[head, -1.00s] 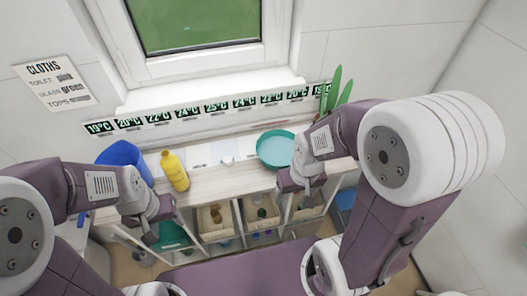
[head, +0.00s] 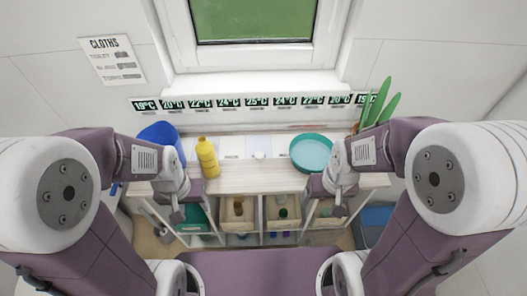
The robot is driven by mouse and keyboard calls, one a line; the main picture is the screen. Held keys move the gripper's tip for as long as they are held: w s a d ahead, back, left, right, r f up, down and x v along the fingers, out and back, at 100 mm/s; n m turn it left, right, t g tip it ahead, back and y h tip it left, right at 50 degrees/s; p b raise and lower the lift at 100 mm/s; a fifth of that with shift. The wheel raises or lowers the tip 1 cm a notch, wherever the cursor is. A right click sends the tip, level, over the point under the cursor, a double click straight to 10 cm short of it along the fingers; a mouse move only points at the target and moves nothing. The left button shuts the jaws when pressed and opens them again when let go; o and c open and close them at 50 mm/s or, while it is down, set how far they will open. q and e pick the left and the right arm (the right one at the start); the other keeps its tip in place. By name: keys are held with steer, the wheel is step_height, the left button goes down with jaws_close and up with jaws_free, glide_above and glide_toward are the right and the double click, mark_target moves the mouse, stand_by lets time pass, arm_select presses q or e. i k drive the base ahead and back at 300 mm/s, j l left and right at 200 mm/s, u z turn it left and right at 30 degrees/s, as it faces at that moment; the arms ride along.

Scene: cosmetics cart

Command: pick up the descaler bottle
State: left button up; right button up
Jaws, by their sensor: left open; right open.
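A yellow bottle (head: 208,160) stands upright on the cart's pale wooden top (head: 250,180), left of centre; it is the only large bottle in view, and I cannot read a label on it. My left gripper (head: 177,214) is open and hangs in front of the cart's edge, below and left of the bottle, apart from it. My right gripper (head: 338,208) is open and empty at the right, in front of the cart and well away from the bottle.
A blue bucket (head: 160,139) stands left of the bottle, partly behind my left arm. A teal basin (head: 311,153) sits right of centre, close to my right arm. Green leaf-like pieces (head: 382,105) rise at the right. Shelf bins (head: 238,213) hold small items. The top between bottle and basin is mostly clear.

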mark_target(205, 150)
steer(key=l+u, duration=0.3)
steer(key=l, duration=0.5)
steer(key=k+l+u, duration=0.15)
steer(key=l+u, duration=0.2)
steer(key=l, duration=0.4)
steer(key=l+u, duration=0.1)
steer(key=l, duration=0.5)
